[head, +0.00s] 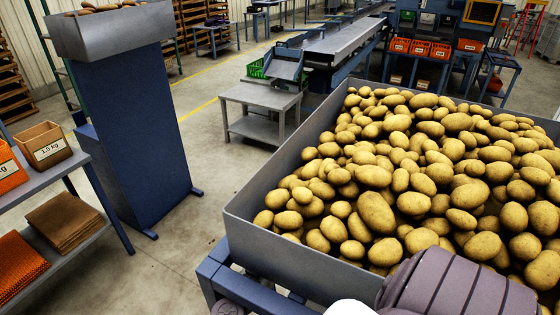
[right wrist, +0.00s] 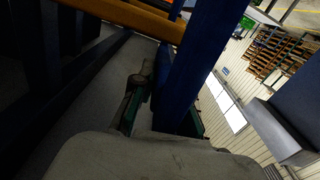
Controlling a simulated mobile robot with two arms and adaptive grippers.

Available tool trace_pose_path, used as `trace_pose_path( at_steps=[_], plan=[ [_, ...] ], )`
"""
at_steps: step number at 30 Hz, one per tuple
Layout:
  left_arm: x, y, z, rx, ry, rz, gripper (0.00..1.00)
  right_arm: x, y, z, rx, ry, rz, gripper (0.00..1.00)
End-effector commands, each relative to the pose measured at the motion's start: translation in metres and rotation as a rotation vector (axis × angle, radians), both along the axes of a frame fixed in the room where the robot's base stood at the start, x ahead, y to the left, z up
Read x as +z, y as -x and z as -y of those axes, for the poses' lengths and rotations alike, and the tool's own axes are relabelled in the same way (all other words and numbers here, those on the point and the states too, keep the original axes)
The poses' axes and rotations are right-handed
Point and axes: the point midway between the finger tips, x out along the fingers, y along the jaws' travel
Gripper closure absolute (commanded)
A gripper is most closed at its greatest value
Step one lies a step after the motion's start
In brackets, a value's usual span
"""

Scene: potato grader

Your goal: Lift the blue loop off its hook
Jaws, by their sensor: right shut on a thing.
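In the right wrist view a long, flat, deep-blue band (right wrist: 187,80) runs from the top edge down between the fingers of my right gripper (right wrist: 165,118). It looks like one side of the blue loop. The dark green fingers are shut on it, one on each side. The hook and the rest of the loop cannot be made out. Neither gripper shows in the head view, and my left gripper is in no view.
A grey hopper (head: 238,208) full of potatoes (head: 400,170) fills the right of the head view. A tall blue stand (head: 128,125) and a shelf with crates (head: 60,180) are at left. An orange bar (right wrist: 125,15) crosses near the band. Open floor lies between stand and hopper.

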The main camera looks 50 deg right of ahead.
Motion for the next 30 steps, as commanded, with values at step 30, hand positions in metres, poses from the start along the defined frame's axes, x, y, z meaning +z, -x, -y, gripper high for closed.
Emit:
trace_pose_path(
  at_steps=[30],
  plan=[
    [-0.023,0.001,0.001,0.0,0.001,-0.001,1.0,-0.006,0.017,0.006,0.0,-0.02,0.082,0.6]
  ],
)
